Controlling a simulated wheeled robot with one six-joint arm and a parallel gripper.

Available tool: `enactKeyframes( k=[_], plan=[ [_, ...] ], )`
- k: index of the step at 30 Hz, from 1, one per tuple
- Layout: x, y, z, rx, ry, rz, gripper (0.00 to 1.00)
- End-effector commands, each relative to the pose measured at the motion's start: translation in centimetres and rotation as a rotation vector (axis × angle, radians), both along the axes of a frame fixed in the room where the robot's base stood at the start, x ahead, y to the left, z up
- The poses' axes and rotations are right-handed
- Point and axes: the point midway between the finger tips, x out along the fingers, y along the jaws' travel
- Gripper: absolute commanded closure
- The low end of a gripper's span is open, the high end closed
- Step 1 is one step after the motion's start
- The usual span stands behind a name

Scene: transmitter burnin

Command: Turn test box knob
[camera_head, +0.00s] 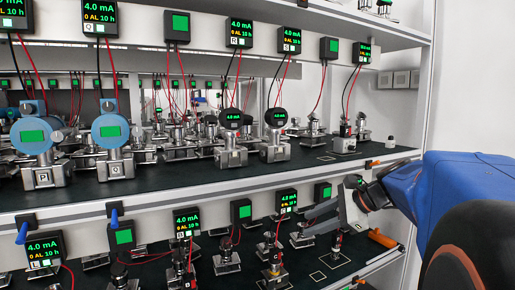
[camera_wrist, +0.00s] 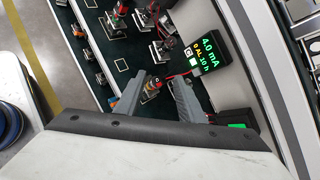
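My gripper (camera_wrist: 161,78) is open in the wrist view, with one grey finger on each side of a small fitting (camera_wrist: 152,88). The fitting has a red and yellowish top on a metal base. I cannot tell whether the fingers touch it, or whether its top is the test box knob. In the head view my gripper (camera_head: 322,217) is at the lower shelf's right end, partly edge-on. A small grey box (camera_head: 345,145) with fittings on top stands on the upper shelf. No hold on any object shows.
Lower-shelf displays (camera_head: 284,200) and a lettered display (camera_wrist: 208,55) hang close to my gripper, with red and black wires. The upper shelf edge (camera_head: 300,180) runs above it. Blue-headed transmitters (camera_head: 111,133) stand left. Orange clips (camera_head: 382,238) sit at the right end.

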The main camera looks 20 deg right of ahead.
Motion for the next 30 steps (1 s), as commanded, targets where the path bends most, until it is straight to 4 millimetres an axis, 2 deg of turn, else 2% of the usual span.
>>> enactKeyframes(
  k=[1,5,9,15,18,21,24,30],
  plan=[
    [0.5,-2.1,1.0,0.067,-0.01,-0.069,0.64],
    [1.5,-7.0,3.9,0.243,-0.052,-0.227,0.64],
    [1.5,-13.0,7.1,0.432,-0.113,-0.38,0.64],
    [-0.3,-21.8,11.4,0.684,-0.224,-0.557,0.64],
    [-1.8,-25.4,13.2,0.784,-0.278,-0.615,0.64],
    [-3.1,-28.0,14.5,0.854,-0.321,-0.653,0.64],
    [-4.0,-29.6,15.3,0.898,-0.347,-0.673,0.64],
    [-3.7,-30.3,15.7,0.922,-0.362,-0.681,0.64]
  ],
)
